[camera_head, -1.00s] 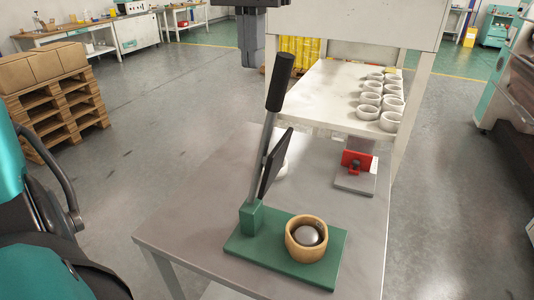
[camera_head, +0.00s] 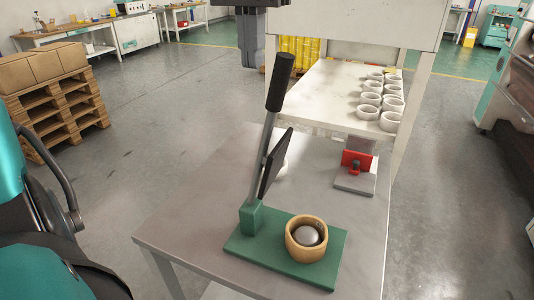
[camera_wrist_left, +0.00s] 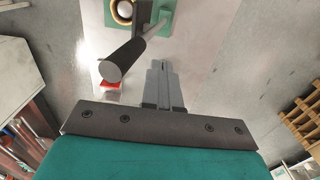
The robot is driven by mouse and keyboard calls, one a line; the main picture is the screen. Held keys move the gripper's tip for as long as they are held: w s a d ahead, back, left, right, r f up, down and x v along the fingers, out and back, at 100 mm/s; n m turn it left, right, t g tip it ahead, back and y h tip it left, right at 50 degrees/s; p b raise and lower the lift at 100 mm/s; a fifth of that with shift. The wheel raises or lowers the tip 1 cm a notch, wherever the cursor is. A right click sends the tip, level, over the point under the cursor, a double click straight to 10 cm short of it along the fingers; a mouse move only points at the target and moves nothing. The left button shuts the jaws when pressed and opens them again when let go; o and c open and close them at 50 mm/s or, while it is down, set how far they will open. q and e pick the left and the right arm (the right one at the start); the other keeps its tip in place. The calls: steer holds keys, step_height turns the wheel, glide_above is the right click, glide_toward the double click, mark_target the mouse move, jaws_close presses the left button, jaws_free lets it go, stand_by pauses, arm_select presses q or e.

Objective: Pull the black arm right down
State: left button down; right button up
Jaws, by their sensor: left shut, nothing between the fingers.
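The lever's black grip (camera_head: 280,82) tops a grey rod (camera_head: 267,139) rising from a green base (camera_head: 276,271) on the grey table. The lever stands raised and leans slightly right. A black flat plate (camera_head: 274,164) is beside the rod. A tan ring (camera_head: 294,242) around a silver dome (camera_head: 307,235) sits on the base. My left gripper (camera_head: 252,64) points down beyond the grip at the top of the head view, shut and empty. In the left wrist view its fingers (camera_wrist_left: 161,66) are beside the black grip (camera_wrist_left: 124,60), apparently apart from it. My right gripper is not in view.
A red block on a grey plate (camera_head: 354,183) stands at the table's right. A pale bench (camera_head: 315,90) behind holds several white rings (camera_head: 370,98). A wooden pallet with boxes (camera_head: 60,115) stands at left. The table's left part is clear.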

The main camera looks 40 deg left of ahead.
arm_select(q)
step_height(320, 180, down, 3)
steer(key=shift+f+b, duration=0.2)
steer(key=shift+b, duration=0.5)
steer(key=shift+d, duration=0.1)
steer(key=shift+w+d+p, duration=0.35)
steer(key=shift+d, duration=0.7)
